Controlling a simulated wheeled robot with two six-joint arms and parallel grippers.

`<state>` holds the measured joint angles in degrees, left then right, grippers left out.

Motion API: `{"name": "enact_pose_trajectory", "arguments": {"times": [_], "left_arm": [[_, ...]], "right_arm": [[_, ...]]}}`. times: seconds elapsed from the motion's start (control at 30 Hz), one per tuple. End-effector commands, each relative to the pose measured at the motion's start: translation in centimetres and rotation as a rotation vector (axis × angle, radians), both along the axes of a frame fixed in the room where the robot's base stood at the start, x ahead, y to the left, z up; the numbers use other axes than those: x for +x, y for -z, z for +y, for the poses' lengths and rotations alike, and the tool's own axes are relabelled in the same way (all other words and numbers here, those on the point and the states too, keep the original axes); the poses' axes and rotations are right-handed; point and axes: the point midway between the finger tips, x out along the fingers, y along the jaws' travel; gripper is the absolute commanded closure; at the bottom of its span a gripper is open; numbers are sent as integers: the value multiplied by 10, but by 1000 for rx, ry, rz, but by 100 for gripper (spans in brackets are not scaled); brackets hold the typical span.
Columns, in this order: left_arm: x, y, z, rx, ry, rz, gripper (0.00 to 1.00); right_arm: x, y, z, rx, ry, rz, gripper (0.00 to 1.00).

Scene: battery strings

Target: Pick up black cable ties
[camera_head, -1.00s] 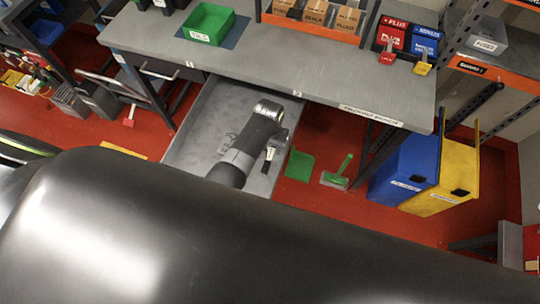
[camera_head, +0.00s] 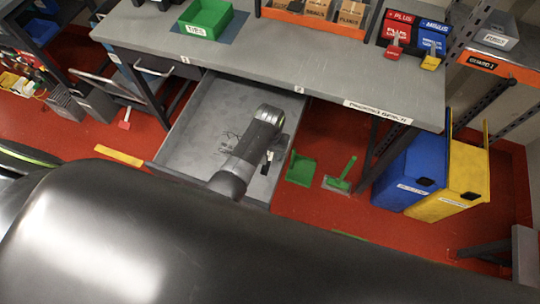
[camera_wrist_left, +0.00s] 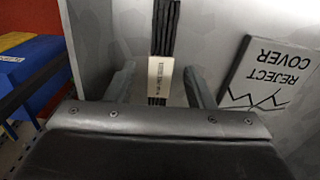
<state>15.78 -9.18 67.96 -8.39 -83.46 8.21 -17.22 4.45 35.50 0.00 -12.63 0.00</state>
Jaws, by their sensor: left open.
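The black cable ties (camera_wrist_left: 165,30) are a bundle of thin dark strips with a white label (camera_wrist_left: 160,77) around them, seen in the left wrist view. They lie in the open grey drawer (camera_head: 193,140) below the bench. My left gripper (camera_wrist_left: 159,72) is open, with one finger on either side of the bundle and visible gaps to it. In the head view my left arm reaches into the drawer and hides most of the bundle. My right gripper is not in view.
A flat plate marked "REJECT COVER" (camera_wrist_left: 270,80) lies right of the bundle in the left wrist view. The grey workbench (camera_head: 270,68) stands above the drawer. A green dustpan (camera_head: 300,169), a blue bin (camera_head: 408,175) and a yellow bin (camera_head: 460,180) stand to the right.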

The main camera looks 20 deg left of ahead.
Motion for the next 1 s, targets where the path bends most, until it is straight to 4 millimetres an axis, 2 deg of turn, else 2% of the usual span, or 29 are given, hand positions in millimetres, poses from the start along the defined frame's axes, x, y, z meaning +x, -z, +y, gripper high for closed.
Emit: {"name": "enact_pose_trajectory", "arguments": {"times": [0.13,0.17,0.5,0.77,1.0], "left_arm": [[0,-1,0,0,0,0,52],[0,-1,0,0,0,0,54],[0,-1,0,0,0,1,99],[0,-1,0,0,0,1,100],[0,-11,0,0,0,1,100]], "right_arm": [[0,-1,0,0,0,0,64],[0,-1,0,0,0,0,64],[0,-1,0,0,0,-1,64],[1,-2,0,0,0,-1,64],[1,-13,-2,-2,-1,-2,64]]}}
